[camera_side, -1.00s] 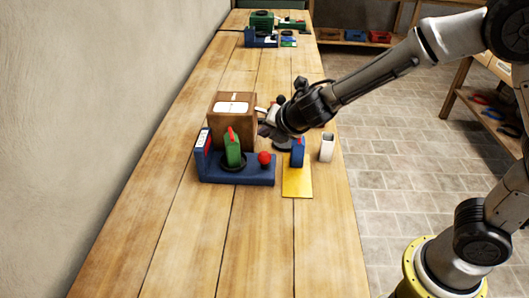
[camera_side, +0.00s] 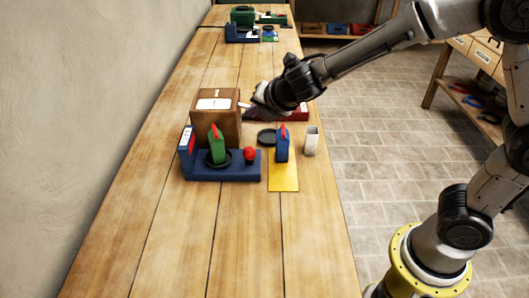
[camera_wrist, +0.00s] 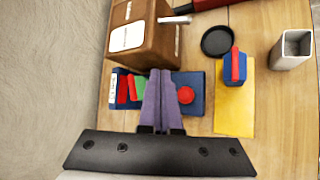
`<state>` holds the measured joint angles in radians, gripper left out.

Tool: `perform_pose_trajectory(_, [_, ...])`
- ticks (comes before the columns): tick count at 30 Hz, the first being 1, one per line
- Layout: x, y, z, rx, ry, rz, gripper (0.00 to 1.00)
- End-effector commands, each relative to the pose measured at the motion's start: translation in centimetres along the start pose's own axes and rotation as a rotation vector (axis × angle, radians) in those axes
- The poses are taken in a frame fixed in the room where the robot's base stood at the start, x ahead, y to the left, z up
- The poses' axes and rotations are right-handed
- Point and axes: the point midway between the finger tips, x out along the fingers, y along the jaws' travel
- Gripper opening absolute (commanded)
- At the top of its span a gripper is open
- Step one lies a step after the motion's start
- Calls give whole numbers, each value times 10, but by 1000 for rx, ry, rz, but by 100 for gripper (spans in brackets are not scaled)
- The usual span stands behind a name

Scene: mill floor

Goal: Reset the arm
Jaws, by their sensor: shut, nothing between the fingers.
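My gripper (camera_side: 246,107) is above the bench, at the right side of the brown box, in the side view. In the wrist view my gripper's two fingers (camera_wrist: 160,76) lie together, shut and empty. There they cover part of the blue base with the green piece. I cannot tell whether the fingertips touch anything.
A brown box (camera_side: 203,125) stands behind a blue base (camera_side: 222,172) bearing a green piece (camera_side: 216,147) and red knob (camera_side: 249,153). A blue block (camera_side: 282,147) stands on a yellow mat (camera_side: 284,180). Nearby are a black dish (camera_side: 266,137) and pale square cup (camera_side: 311,141). The front bench is clear.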

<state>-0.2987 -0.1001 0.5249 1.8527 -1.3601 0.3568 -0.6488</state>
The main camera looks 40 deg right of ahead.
Motion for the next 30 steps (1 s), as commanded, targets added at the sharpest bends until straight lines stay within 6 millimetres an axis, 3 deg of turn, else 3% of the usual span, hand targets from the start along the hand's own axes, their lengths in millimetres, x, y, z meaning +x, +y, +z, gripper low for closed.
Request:
perform_pose_trajectory(2, [-29,5,36,84,-50,40,0])
perform_pose_trajectory(4, [-62,-4,67,227,-97,53,0])
perform_pose_trajectory(7, [-114,-36,102,532,-158,45,0])
perform_pose_trajectory(10, [-159,-78,112,869,-188,17,0])
perform_pose_trajectory(14, [-203,-129,95,1293,-179,-39,0])
perform_pose_trajectory(18, [-232,-169,52,1697,-120,-145,0])
perform_pose_trajectory(24, [-245,-194,-9,2049,-42,-366,0])
perform_pose_trajectory(27, [-247,-198,-23,2136,-40,-447,0])
perform_pose_trajectory(30, [-248,-199,-24,2159,-49,-455,0])
